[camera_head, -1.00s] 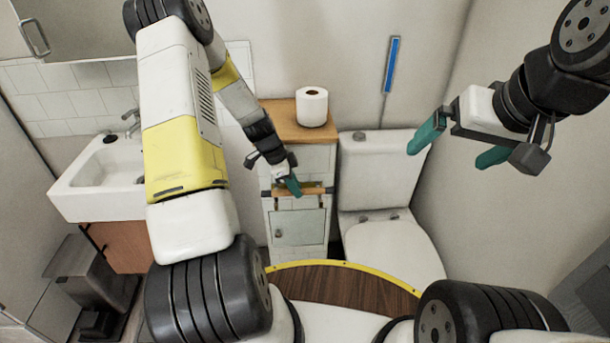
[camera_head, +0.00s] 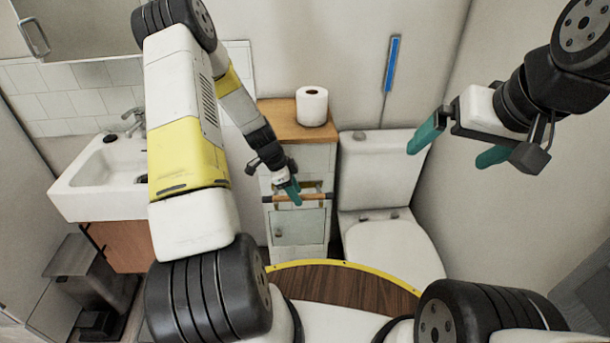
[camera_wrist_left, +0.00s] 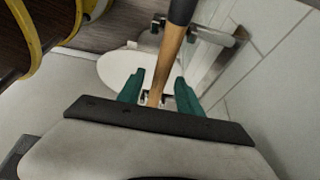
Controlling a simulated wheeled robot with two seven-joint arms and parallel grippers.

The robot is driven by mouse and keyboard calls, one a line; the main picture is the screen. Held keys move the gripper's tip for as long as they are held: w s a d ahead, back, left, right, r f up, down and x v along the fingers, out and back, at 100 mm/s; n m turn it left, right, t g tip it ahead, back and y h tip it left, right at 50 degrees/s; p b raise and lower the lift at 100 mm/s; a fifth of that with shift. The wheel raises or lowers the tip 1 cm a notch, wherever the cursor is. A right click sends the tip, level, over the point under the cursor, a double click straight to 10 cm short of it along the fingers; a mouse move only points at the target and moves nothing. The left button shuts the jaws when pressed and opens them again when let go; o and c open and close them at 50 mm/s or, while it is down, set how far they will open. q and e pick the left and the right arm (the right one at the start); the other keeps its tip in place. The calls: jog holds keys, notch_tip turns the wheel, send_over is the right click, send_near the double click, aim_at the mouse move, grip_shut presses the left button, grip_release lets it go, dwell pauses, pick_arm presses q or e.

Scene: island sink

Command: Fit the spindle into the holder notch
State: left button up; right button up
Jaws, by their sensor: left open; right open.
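The spindle (camera_head: 313,197), a tan wooden rod with dark ends, lies roughly level in front of the white cabinet below the paper roll. The grey holder (camera_head: 319,185) shows as short arms at the cabinet front beside it; whether the rod sits in a notch I cannot tell. My left gripper (camera_head: 292,190) is open at the rod's left half. In the left wrist view the spindle (camera_wrist_left: 167,58) runs between the teal fingers of my left gripper (camera_wrist_left: 160,90), and a metal holder arm (camera_wrist_left: 222,36) is near its dark end. My right gripper (camera_head: 458,147) is open, empty and raised at the right.
A toilet paper roll (camera_head: 312,106) stands on the wooden cabinet top (camera_head: 285,117). The toilet (camera_head: 385,245) is just right of the cabinet, and a sink (camera_head: 105,175) is at the left. A blue-handled item (camera_head: 391,65) is by the back wall.

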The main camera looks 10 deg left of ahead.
pick_arm(q)
jog(key=s+a+r+n+y, duration=0.1)
jog(key=s+r, duration=0.1)
jog(key=r, duration=0.8)
jog(key=s+a+r+n, duration=0.1)
jog(key=s+a+r, duration=0.1)
jog(key=r, duration=0.8)
jog(key=s+d+r+n+t, duration=0.2)
jog(key=s+d+r+n, duration=0.1)
jog(key=s+r+n, duration=0.3)
jog(key=s+d+r+n+t+y, duration=0.1)
jog(key=s+d+r+n+t, duration=0.2)
jog(key=s+r+n, duration=0.3)
jog(key=s+r, duration=0.5)
jog(key=s, duration=0.3)
jog(key=shift+s+r, duration=0.15)
jog(key=shift+s, duration=0.05)
